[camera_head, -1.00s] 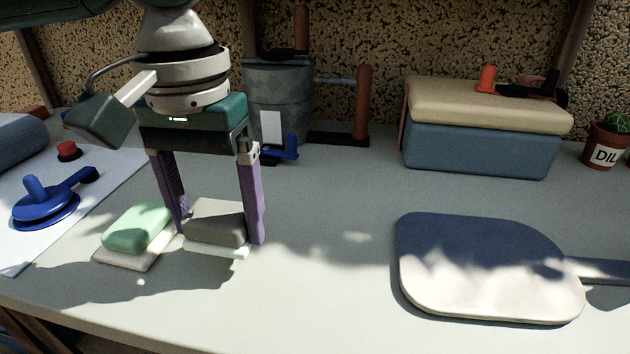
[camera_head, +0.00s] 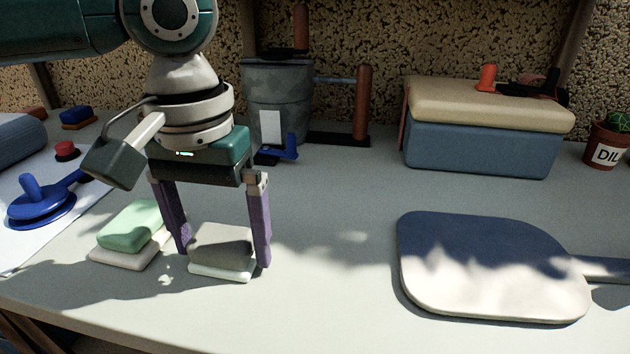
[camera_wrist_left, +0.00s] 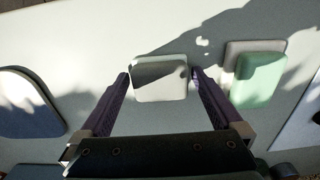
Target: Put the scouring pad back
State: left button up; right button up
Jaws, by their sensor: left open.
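A grey pad (camera_head: 220,242) with a pale layer under it lies on the table near its front edge. It could be the scouring pad. My left gripper (camera_head: 225,257) is open and points down, one finger on each side of this pad. In the left wrist view the pad (camera_wrist_left: 160,80) sits between the fingertips with small gaps at its sides. A green pad (camera_head: 130,228) on a pale layer lies just left of the left finger, and shows right of the fingers in the wrist view (camera_wrist_left: 258,78). My right gripper is not in view.
A flat paddle-shaped board (camera_head: 490,266) lies at the right. A blue box with a tan lid (camera_head: 480,148), a grey bucket (camera_head: 277,105) and a plant pot (camera_head: 605,147) stand behind. A blue round tool (camera_head: 42,207) lies at the left. The table's middle is clear.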

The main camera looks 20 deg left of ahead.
aim_at(221, 237)
pick_arm(q)
notch_tip(221, 237, up, 12)
jog(key=p, duration=0.4)
jog(key=s+d+f+m, duration=0.1)
jog(key=d+f, duration=0.1)
jog(key=s+d+f+m+h, duration=0.1)
jog(key=d+f, duration=0.1)
jog(key=d, duration=0.1)
jog(key=s+d+f+m+t, duration=0.1)
jog(key=d+f+m, duration=0.1)
jog(key=d, duration=0.1)
jog(key=shift+s+f+h, duration=0.2)
jog(key=shift+s+h, duration=0.05)
jog(key=shift+h, duration=0.15)
jog(key=shift+m+t+h, duration=0.5)
jog(key=shift+m+h, duration=0.2)
jog(key=shift+m, duration=0.1)
jog(key=s+d+f, duration=0.1)
jog(key=d, duration=0.1)
jog(key=s+d+f, duration=0.1)
jog(key=s, duration=0.1)
jog(key=shift+d+f, duration=0.2)
jog(key=shift+d, duration=0.15)
jog(key=s+a+f+n+t+y, duration=0.1)
jog(key=s+a+f+y, duration=0.2)
jog(key=s+a, duration=0.5)
jog(key=shift+s+a+f+t, duration=0.15)
jog(key=shift+s+a+t, duration=0.2)
jog(key=shift+s, duration=0.3)
